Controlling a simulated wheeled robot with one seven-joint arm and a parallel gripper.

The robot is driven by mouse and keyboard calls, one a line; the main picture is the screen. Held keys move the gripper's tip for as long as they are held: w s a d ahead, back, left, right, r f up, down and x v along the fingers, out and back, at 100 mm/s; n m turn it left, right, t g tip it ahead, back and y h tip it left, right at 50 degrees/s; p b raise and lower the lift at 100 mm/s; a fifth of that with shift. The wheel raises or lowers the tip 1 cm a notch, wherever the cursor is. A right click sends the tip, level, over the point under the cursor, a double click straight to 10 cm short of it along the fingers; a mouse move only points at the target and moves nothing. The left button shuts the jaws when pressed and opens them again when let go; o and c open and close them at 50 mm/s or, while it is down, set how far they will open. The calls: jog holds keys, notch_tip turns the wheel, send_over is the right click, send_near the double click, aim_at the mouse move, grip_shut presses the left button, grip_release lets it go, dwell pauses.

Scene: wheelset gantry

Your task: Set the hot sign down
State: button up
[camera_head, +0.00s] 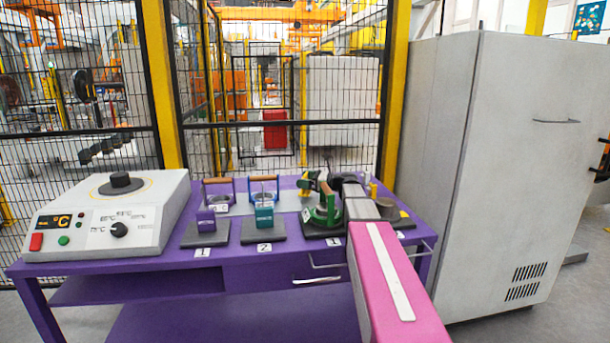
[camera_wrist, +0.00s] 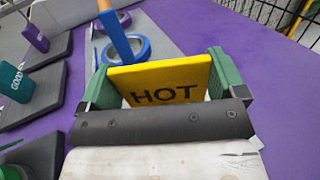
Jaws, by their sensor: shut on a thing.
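The yellow hot sign (camera_wrist: 160,82), lettered HOT in black, is between the two green fingers of my gripper (camera_wrist: 163,84) in the wrist view. My gripper is shut on it. In the head view my gripper (camera_head: 311,184) is over the back right of the purple table (camera_head: 120,264), and only a small yellow patch of the sign shows there. I cannot tell whether the sign's lower edge touches anything, as the gripper hides it.
Dark pads with a purple block (camera_head: 205,218), a teal GOOD block (camera_head: 264,218) and a green piece (camera_head: 326,212) stand in a row. Wooden-handled rings are behind them. A heater box (camera_head: 105,222) is left, a grey cabinet (camera_head: 500,170) right, a mesh fence behind.

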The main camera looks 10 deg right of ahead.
jog(key=shift+f, duration=0.35)
jog(key=shift+f, duration=0.55)
dwell(0.3)
jog(key=o, duration=0.6)
jog(key=shift+o, duration=0.2)
